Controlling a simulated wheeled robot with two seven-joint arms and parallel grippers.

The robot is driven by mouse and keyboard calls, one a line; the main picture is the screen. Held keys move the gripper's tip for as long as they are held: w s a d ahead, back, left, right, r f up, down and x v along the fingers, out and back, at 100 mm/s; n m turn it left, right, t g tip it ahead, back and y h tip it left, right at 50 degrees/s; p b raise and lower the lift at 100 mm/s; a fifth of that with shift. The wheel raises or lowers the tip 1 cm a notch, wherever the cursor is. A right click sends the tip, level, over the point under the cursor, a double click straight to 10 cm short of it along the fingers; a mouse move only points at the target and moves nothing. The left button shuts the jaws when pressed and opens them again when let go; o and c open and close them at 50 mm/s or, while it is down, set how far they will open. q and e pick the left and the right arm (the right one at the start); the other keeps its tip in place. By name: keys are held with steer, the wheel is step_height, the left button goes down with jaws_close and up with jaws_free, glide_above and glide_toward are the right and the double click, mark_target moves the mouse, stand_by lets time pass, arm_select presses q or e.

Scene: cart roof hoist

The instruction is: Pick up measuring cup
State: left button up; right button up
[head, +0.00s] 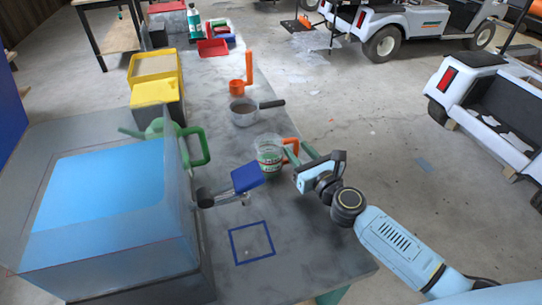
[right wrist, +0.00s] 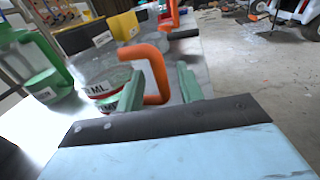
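The measuring cup (head: 268,152) is a clear cup with red and green print and an orange handle. It stands upright on the grey bench near its right edge. In the right wrist view the cup (right wrist: 98,75) is at the left, with its orange handle (right wrist: 152,54) towards me. My right gripper (head: 298,154) is beside the handle in the head view. In the right wrist view its two green fingers (right wrist: 160,80) are apart, with the handle showing between them. I cannot tell whether either finger touches it. My left gripper is not in view.
A green watering can (head: 160,130) stands left of the cup, a grey pot (head: 243,112) and orange cup (head: 237,87) behind it. A blue-plated tool (head: 247,178) lies in front. A large blue-topped box (head: 100,190) fills the left. Bare bench lies around the blue square outline (head: 233,247).

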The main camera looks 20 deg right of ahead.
steer(key=shift+w+a, duration=0.15)
steer(key=shift+w, duration=0.8)
jaws_close()
